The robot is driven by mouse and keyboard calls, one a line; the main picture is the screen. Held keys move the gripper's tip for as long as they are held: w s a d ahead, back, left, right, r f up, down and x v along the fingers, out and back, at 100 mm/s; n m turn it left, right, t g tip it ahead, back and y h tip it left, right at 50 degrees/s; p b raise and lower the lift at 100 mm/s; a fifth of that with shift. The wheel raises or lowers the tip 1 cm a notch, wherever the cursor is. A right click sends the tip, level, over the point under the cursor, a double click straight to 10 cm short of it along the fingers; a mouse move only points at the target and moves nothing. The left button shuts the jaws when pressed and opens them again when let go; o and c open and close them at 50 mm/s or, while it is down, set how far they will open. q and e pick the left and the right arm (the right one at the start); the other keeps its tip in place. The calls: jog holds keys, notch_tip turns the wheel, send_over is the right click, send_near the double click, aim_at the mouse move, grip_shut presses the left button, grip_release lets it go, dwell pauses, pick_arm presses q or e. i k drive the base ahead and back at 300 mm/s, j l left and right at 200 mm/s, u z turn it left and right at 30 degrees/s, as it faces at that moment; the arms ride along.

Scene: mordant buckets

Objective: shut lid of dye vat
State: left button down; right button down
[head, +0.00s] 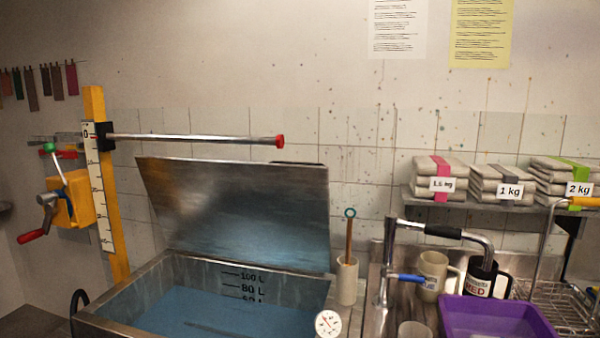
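The dye vat (128,279) is a steel tank at the lower left, holding blue liquid below volume marks on its inner back wall. Its metal lid (240,213) stands raised at the back of the vat, leaning back, so the vat is open. A dark strip shows at the lid's top right edge. Neither of my grippers is in the head view.
A steel bar with a red end (279,141) reaches across above the lid from a yellow post (95,104). A dial thermometer (328,323) is at the vat's front right. A white holder (347,281), a tap (388,262) and a purple tub (493,312) stand right.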

aim_at(276, 214)
jog(key=i+u, duration=0.2)
jog(key=i, duration=0.25)
jog(key=i+l+u, duration=0.2)
jog(key=i, duration=0.25)
